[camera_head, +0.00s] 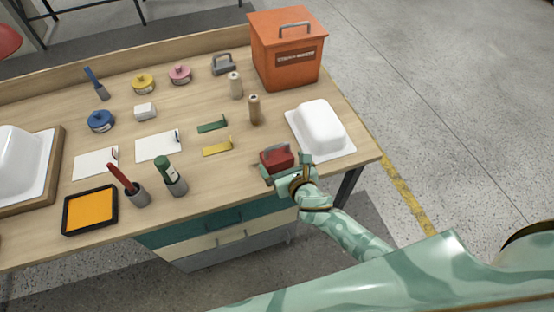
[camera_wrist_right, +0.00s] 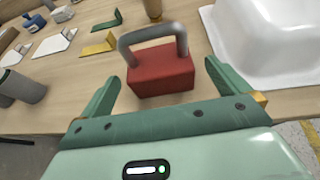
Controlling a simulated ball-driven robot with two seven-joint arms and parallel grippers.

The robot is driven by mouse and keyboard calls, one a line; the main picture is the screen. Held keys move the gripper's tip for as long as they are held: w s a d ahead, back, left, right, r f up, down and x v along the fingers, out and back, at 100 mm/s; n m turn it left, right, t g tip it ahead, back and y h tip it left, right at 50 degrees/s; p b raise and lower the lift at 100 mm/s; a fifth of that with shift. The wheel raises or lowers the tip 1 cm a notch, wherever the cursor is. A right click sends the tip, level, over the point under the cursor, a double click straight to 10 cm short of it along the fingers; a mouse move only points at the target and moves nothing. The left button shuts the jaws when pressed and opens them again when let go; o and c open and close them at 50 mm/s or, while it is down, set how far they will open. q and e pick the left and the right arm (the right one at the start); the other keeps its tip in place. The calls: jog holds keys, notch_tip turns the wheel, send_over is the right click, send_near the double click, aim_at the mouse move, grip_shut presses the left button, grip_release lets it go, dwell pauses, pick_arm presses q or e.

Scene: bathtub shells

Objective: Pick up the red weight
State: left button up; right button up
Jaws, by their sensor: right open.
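The red weight (camera_head: 277,158) is a red block with a grey loop handle, standing on the wooden workbench near its front right edge. In the right wrist view the red weight (camera_wrist_right: 160,72) sits ahead of my fingers, its handle upright. My right gripper (camera_head: 281,170) is open, with its two green fingers at either side of the weight's near part. In the wrist view the right gripper (camera_wrist_right: 160,85) shows a gap between each finger and the block. My left gripper is in neither view.
A white tub shell (camera_head: 322,126) stands close to the right of the weight. Yellow (camera_head: 217,147) and green (camera_head: 212,125) brackets lie behind it. A grey weight (camera_head: 223,64) and an orange box (camera_head: 286,50) stand at the back. A green-handled tool in a cup (camera_head: 172,177) stands left.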

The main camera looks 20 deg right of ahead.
aim_at(277, 155)
jog(key=shift+x, duration=0.85)
jog(key=b+x, duration=0.2)
jog(key=x, duration=0.3)
jog(key=shift+a, duration=0.15)
jog(key=shift+r, duration=0.1)
jog(key=c, duration=1.8)
jog(key=shift+w+r, duration=0.15)
jog(key=shift+c, duration=0.8)
